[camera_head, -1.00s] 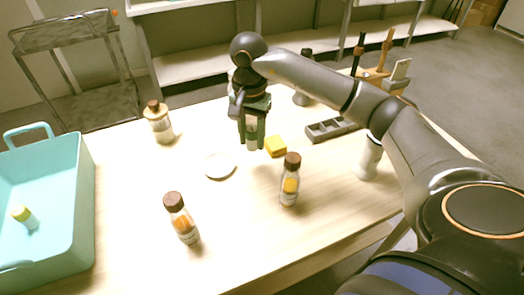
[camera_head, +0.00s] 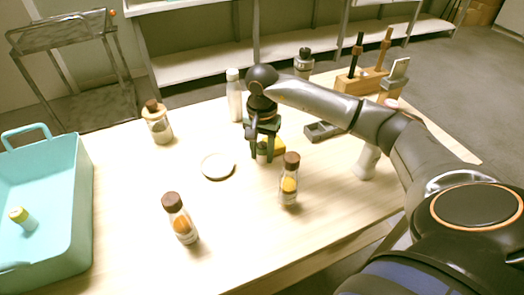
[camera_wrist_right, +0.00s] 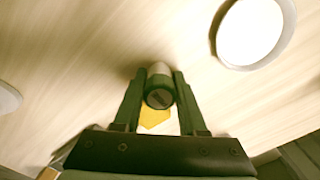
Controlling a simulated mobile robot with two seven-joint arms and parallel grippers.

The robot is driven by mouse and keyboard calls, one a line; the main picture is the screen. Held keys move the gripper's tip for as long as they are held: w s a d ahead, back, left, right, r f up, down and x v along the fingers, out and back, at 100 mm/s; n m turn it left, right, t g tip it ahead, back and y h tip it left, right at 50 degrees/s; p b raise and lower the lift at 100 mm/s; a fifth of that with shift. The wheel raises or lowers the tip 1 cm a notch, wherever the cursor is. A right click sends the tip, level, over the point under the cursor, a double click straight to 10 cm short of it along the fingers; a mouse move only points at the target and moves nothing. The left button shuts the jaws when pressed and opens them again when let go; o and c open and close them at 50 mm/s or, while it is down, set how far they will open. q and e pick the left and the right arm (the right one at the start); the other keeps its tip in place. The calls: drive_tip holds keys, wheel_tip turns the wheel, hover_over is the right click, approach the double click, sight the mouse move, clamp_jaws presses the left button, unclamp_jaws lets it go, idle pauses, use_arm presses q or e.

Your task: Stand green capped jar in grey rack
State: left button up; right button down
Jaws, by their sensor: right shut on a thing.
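My right gripper (camera_head: 264,154) is over the middle of the table, pointing down. It is shut on a small jar, which shows between the fingers in the head view (camera_head: 263,151). In the right wrist view the jar's round dark green cap (camera_wrist_right: 159,97) sits between the two fingers (camera_wrist_right: 159,100). The grey rack (camera_head: 322,131) lies on the table to the right of the gripper, partly hidden by my right arm. My left gripper is not in view.
A yellow block (camera_head: 279,146) is right beside the gripper. A white dish (camera_head: 218,166) lies to the left. Brown-capped bottles stand in front (camera_head: 289,187), (camera_head: 181,222) and back left (camera_head: 159,124). A white bottle (camera_head: 235,98) stands behind. A teal crate (camera_head: 75,200) is far left.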

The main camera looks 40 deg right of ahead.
drive_tip(key=shift+c, duration=2.3)
unclamp_jaws()
